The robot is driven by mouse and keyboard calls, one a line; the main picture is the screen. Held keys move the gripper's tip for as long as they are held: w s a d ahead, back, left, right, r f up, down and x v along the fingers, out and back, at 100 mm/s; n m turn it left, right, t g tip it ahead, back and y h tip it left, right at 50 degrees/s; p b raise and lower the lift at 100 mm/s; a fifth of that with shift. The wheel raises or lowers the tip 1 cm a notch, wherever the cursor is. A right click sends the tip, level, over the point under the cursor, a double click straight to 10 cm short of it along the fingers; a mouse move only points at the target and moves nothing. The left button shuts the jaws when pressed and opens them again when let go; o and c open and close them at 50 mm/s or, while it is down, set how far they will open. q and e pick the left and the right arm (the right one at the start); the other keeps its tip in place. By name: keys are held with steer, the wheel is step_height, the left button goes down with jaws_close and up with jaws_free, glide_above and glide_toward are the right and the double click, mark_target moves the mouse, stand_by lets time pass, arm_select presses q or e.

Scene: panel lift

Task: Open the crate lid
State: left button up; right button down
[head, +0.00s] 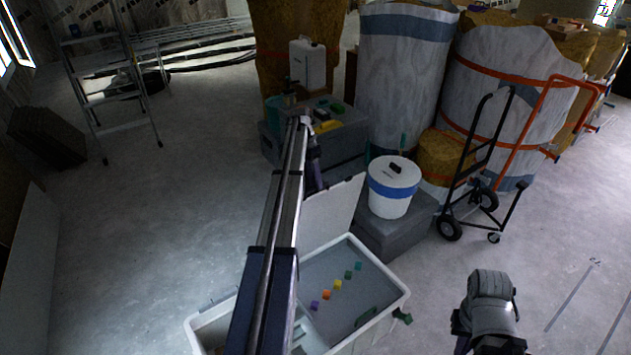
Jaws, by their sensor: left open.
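The white crate (381,323) stands on the floor at the bottom centre, its grey interior in view. Its pale lid (333,212) stands raised at the far rim, roughly upright, so the crate is open. My left arm reaches across the crate's left part and hides some of the lid and crate. My left gripper (317,184) is small and dark at the lid's upper edge, partly hidden by my arm. It is open; I cannot tell whether it touches the lid. My right arm shows at the bottom right, but its gripper jaws cannot be made out.
Several small coloured blocks (337,286) lie in a row inside the crate. Behind it, a white bucket with a blue band (392,190) stands on a grey box (392,236). A hand truck (478,170) stands to the right. The floor at left is clear up to a stepladder (110,90).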

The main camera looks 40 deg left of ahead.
arm_select(q)
steer(key=p+v, duration=0.5)
steer(key=v, duration=0.1)
steer(key=shift+r, duration=0.15)
stand_by(0.3)
